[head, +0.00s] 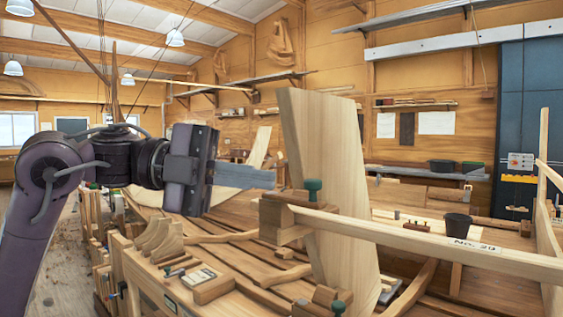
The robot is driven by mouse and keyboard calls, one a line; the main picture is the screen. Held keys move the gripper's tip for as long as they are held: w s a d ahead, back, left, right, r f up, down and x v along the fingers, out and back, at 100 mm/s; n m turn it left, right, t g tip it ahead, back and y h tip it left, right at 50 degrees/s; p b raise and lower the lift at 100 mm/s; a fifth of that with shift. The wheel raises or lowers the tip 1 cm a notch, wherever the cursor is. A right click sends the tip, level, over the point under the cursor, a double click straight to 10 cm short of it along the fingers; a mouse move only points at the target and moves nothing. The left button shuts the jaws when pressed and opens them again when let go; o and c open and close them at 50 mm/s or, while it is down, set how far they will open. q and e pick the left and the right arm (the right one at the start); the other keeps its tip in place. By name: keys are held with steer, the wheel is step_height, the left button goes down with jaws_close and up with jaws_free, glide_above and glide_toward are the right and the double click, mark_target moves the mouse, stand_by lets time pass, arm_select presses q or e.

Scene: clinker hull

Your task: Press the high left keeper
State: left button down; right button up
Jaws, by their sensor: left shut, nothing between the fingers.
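My left gripper (246,176) comes in from the left, shut and empty, with its grey fingers pointing right. A green knob (312,188) stands on a brown wooden block (272,216) beside the tall pale board (325,150); this looks like the high left keeper. The fingertips are left of the knob and slightly higher in the picture, with a visible gap to it. A second green knob (338,307) sits low by the board's foot. My right gripper is not in view.
A long pale plank marked No. 29 (450,243) runs right from the block. A dark bucket (457,225) stands behind it. Wooden blocks and tools lie on the bench (165,285) at lower left. The tall board stands close to the right of my fingers.

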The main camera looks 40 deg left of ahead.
arm_select(q)
steer(key=w, duration=0.1)
steer(key=w+d+p, duration=0.1)
steer(key=w+p, duration=0.1)
steer(key=w, duration=0.1)
steer(key=shift+d+f, duration=0.3)
steer(key=shift+f, duration=0.1)
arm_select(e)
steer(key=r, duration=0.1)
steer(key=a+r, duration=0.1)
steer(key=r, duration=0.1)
arm_select(q)
steer(key=shift+w, duration=0.1)
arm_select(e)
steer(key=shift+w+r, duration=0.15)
